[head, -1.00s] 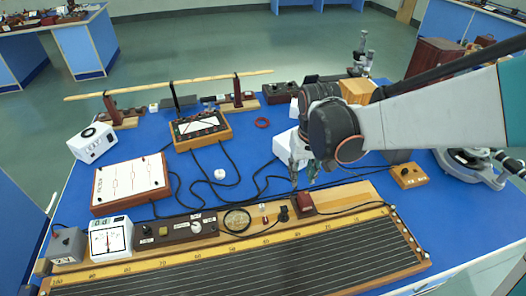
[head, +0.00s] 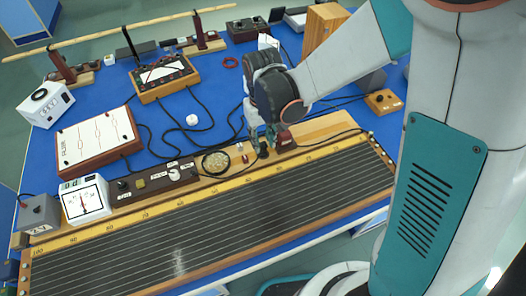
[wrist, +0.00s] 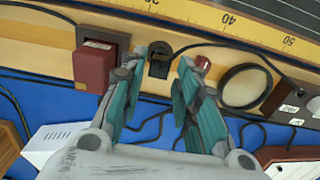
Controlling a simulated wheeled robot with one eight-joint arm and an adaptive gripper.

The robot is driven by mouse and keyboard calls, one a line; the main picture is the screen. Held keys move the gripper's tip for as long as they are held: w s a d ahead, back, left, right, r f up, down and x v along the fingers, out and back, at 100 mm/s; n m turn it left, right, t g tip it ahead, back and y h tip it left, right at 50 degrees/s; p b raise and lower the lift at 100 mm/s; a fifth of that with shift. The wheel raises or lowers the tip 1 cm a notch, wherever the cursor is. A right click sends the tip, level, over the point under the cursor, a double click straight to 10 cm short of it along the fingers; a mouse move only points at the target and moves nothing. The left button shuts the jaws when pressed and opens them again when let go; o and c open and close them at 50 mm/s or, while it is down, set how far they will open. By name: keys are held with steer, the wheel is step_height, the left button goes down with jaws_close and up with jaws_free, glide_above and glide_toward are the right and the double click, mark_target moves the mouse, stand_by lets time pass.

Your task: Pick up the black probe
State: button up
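The black probe (wrist: 159,58) sits on the light wooden strip beside the ruled scale, with a thin black cable running from it. In the head view the black probe (head: 263,152) is just below my gripper and partly hidden. My gripper (wrist: 160,82) is open and empty, with its two teal-padded fingers apart on either side of the probe's line in the wrist view. In the head view my gripper (head: 266,138) points down over the strip. I cannot tell whether the fingers touch the probe.
A dark red block (wrist: 94,69) stands close beside one finger. A small red-topped post (wrist: 203,63) and a black ring (wrist: 245,86) lie on the other side. The long wired board (head: 215,208) fills the front of the blue bench. Black cables cross the bench behind the strip.

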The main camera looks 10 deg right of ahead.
mark_target(263, 145)
step_height(263, 145, down, 4)
steer(key=shift+f+b, duration=0.25)
steer(key=shift+b, duration=0.7)
jaws_close()
steer(key=shift+r, duration=0.15)
